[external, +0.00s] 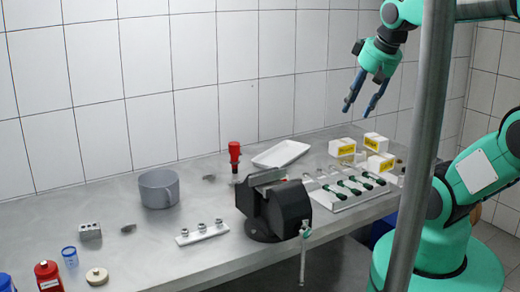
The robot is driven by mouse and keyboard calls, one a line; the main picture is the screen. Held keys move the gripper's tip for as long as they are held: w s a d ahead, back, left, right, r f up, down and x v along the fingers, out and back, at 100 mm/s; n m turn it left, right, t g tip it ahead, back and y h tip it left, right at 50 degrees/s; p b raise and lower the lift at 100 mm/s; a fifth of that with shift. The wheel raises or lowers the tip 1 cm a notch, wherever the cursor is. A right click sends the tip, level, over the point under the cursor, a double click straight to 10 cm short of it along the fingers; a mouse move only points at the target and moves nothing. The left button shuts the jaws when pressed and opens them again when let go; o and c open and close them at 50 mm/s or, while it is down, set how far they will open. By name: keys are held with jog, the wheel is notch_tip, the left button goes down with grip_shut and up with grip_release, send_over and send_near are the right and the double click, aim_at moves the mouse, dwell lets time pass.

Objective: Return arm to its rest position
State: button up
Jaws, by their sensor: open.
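My gripper (361,102) is in the external view at the upper right, with two dark blue fingers spread apart and pointing down. It is open and empty, well above the bench and apart from everything on it. My teal arm reaches in from the right edge. Part of the arm is hidden behind a grey vertical pole (424,130).
On the metal bench (120,250) stand a black vise (275,208), a grey pot (159,188), a red-topped device (235,155), a white tray (281,154), yellow-labelled boxes (342,147) and a rack of green-handled tools (350,190). A tiled wall stands behind. The air around the gripper is clear.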

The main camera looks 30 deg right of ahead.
jog(key=shift+s+r, duration=0.2)
jog(key=shift+s, duration=0.5)
